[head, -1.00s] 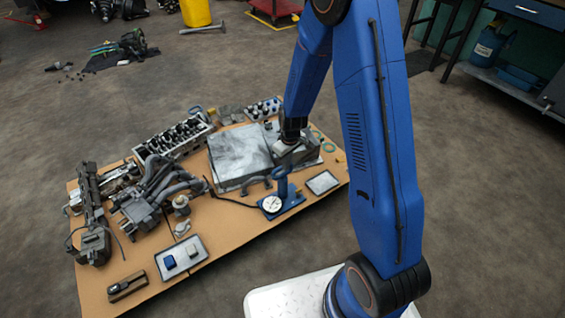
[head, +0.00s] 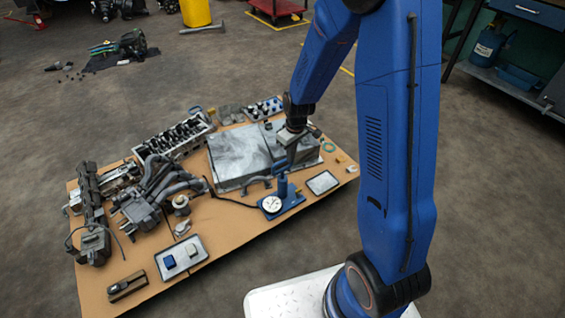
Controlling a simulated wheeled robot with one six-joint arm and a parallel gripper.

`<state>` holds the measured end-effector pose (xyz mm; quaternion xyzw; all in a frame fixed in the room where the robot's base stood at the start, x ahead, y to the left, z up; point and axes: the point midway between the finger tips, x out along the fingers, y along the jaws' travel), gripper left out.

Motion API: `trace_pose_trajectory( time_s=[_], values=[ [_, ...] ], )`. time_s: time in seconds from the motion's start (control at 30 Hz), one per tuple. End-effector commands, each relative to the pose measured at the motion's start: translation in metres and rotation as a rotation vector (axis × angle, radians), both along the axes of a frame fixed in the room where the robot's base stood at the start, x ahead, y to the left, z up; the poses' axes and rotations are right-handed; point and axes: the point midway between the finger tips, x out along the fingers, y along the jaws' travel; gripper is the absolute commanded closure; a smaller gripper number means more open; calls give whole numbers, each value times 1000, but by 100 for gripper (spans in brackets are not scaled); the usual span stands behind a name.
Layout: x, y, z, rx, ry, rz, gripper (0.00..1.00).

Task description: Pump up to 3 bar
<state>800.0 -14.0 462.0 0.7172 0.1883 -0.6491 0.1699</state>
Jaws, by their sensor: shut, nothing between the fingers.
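A blue hand pump (head: 283,190) stands upright near the front right of the cardboard sheet. Its round white gauge (head: 271,203) sits at its base, facing up. The needle is too small to read. A dark hose runs from the pump to the left. My gripper (head: 290,156) is above and slightly behind the pump in the picture, pointing down. It is shut and holds nothing. The fingertips are small and partly merge with the pump's handle region, so I cannot tell whether they touch it.
The large grey metal case (head: 240,155) lies behind the pump. A small tray (head: 322,183) is right of it. Another tray (head: 182,258) with a blue and a white block is front left. Engine parts (head: 160,195) crowd the left. Bare cardboard (head: 232,232) lies in front.

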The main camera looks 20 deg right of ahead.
Motion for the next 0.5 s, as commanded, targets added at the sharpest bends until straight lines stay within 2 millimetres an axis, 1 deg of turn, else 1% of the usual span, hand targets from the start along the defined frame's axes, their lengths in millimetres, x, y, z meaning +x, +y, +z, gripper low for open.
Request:
trace_pose_trajectory(
  time_s=[0.03, 0.1, 0.4, 0.5],
  values=[
    [0, 0, 10, 1, -3, 1, 100],
    [-1, -1, 22, 0, -5, 2, 100],
    [-6, -4, 73, 1, -3, 0, 100],
    [-7, -4, 87, 0, -2, 0, 100]
  ],
)
